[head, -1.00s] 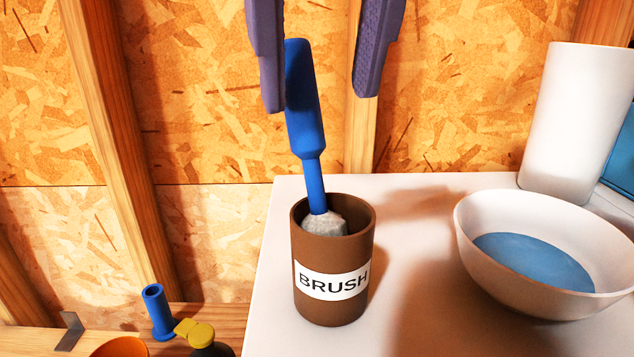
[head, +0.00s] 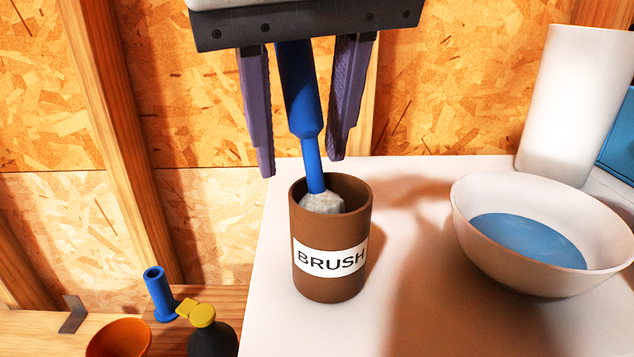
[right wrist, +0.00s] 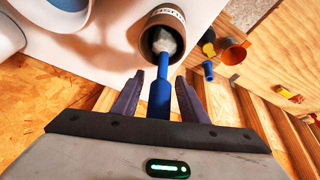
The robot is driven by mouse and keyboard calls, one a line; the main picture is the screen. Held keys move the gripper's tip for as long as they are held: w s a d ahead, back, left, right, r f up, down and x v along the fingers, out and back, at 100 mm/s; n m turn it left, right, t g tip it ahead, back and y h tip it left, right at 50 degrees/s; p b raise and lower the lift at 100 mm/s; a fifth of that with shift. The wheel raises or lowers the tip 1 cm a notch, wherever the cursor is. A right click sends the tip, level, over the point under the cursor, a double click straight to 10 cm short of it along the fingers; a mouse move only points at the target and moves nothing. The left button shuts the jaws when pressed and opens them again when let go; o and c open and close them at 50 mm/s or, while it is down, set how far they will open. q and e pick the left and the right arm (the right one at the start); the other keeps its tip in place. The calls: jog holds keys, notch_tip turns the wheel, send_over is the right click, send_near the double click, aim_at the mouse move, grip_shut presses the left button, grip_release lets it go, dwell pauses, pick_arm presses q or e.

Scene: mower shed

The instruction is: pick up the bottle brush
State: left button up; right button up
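The bottle brush (head: 302,105) has a blue handle and a pale grey head. It leans slightly left, head down, in a brown cup (head: 331,280) labelled BRUSH on the white table. My right gripper (head: 303,166) is open, pointing down, with one purple finger on each side of the handle. Both fingers look apart from it. The right wrist view shows the handle (right wrist: 160,96) between the fingers, with the brush head in the cup mouth (right wrist: 163,38). The handle's top is hidden behind the gripper body. My left gripper is not in view.
A white bowl (head: 473,245) with a blue inside bottom stands right of the cup, with a white cylinder (head: 567,105) behind it. Lower left are a blue tube (head: 159,295), an orange bowl (head: 119,338) and a dark bottle with a yellow top (head: 203,316). A board wall stands behind.

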grip_shut()
jog(key=shift+r, duration=0.1)
